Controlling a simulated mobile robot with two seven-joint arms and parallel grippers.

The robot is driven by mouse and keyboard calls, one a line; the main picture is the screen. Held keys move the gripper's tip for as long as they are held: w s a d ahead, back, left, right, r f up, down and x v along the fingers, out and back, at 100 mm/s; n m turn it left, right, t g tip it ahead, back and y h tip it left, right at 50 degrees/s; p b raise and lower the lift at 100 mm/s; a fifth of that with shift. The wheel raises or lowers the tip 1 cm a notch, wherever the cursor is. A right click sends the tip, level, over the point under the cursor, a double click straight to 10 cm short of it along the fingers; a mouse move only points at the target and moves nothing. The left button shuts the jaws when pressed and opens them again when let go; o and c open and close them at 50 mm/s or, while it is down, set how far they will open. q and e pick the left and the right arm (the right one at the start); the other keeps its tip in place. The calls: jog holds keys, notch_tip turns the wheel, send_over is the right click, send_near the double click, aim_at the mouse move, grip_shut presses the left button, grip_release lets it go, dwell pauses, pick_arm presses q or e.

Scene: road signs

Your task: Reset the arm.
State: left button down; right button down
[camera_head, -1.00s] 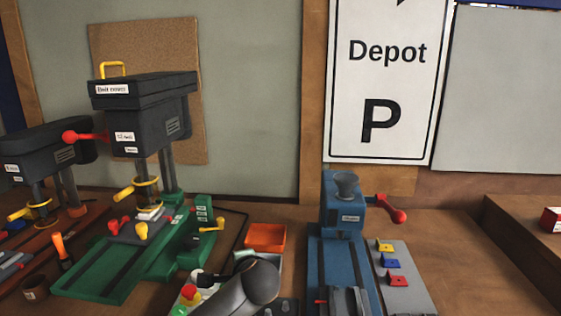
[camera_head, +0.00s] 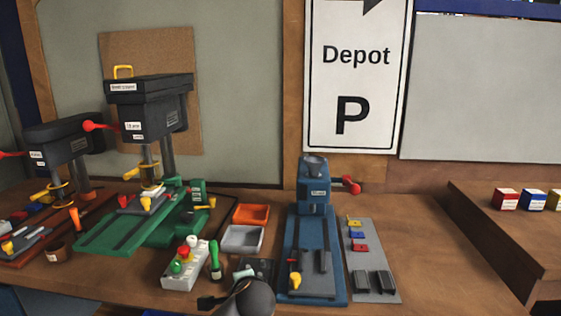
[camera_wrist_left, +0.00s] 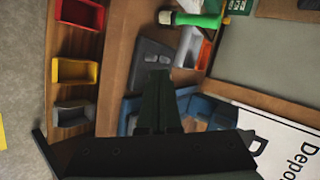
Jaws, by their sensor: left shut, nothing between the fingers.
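My left arm (camera_head: 250,298) shows at the bottom edge of the head view as a dark grey rounded link, in front of the bench. In the left wrist view my left gripper (camera_wrist_left: 158,76) is shut, its dark fingers together and empty. Behind the fingers are the dark grey plate and part of the blue machine. I cannot tell from the wrist view how far the fingertips are from the bench. My right gripper is in neither view.
A button box (camera_head: 184,268), green-handled tool (camera_head: 214,262), grey tray (camera_head: 242,239) and orange tray (camera_head: 250,214) lie close to my left arm. The blue machine (camera_head: 314,245) stands just right. Green drill press (camera_head: 150,215) is left. A Depot sign (camera_head: 355,75) stands behind.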

pick_arm(q)
jog(key=s+d+f+n+g+h, duration=0.1)
jog(key=s+f+n+h, duration=0.15)
jog(key=s+f, duration=0.5)
jog(key=s+f+n+g+h, duration=0.1)
jog(key=s+f+n+h, duration=0.3)
jog(key=f, duration=0.7)
jog(key=s+a+f+n, duration=0.1)
jog(key=s+a+f, duration=0.1)
jog(key=s, duration=0.5)
jog(key=s+a+f+n, duration=0.2)
jog(key=s+a, duration=0.2)
jog(key=s, duration=0.3)
jog(key=s+a+f+n+t+y, duration=0.1)
jog(key=s+a+f+n, duration=0.1)
jog(key=s, duration=0.5)
jog(key=shift+a+f, duration=0.3)
jog(key=shift+a, duration=0.45)
